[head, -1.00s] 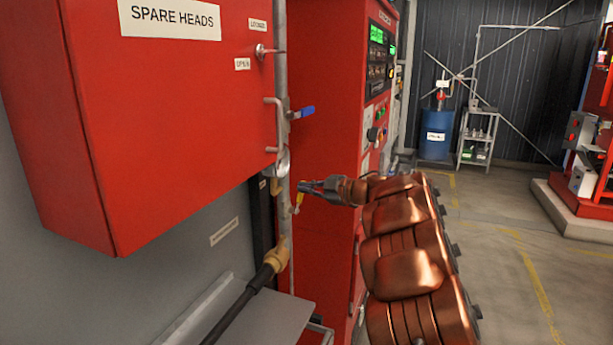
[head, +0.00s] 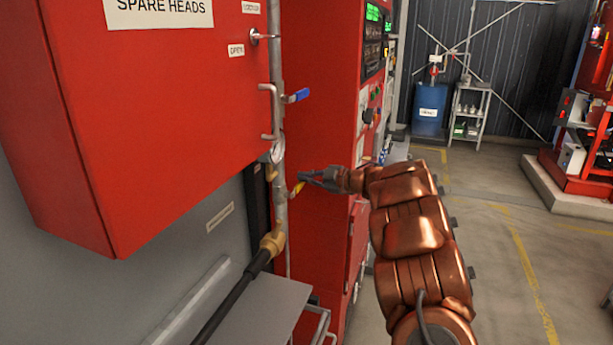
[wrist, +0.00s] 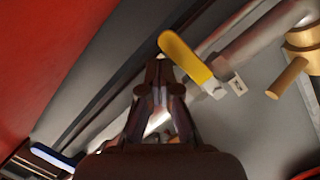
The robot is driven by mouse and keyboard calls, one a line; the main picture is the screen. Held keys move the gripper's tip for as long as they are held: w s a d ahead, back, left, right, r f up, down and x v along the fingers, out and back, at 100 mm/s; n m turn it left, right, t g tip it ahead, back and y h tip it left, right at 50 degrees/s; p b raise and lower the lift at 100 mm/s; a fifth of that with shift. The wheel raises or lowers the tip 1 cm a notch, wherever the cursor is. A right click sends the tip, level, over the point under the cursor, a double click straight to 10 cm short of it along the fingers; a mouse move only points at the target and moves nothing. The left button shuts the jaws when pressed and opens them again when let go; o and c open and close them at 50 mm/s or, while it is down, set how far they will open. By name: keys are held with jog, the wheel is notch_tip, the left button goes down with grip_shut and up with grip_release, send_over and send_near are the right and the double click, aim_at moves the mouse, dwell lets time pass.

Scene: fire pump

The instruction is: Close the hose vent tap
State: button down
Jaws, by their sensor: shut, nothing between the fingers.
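The hose vent tap has a yellow lever (head: 298,188) on the grey vertical pipe (head: 279,205), below the round gauge. In the wrist view the yellow lever (wrist: 187,58) slants from upper left to lower right, just right of my fingertips. My gripper (head: 303,177) is shut and empty, with its tips right beside the lever. In the wrist view my gripper (wrist: 157,70) points at the lever's side near its free end. I cannot tell whether they touch. The tap's body is small and partly hidden in the head view.
A blue-handled valve (head: 297,96) and a gauge (head: 277,152) sit higher on the pipe. A brass coupling (head: 272,243) with a black hose is below. The red spare heads cabinet (head: 170,110) is at left, a red control panel (head: 315,120) behind. Open floor lies right.

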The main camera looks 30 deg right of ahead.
jog(key=shift+d+f, duration=0.25)
jog(key=shift+s+f, duration=0.1)
jog(key=shift+f, duration=0.05)
dwell(0.4)
jog(key=s+d+r, duration=0.5)
jog(key=s+r, duration=0.1)
jog(key=s, duration=0.2)
jog(key=shift+d+r, duration=0.3)
jog(key=shift+r, duration=0.1)
jog(key=shift+w, duration=0.1)
dwell(0.6)
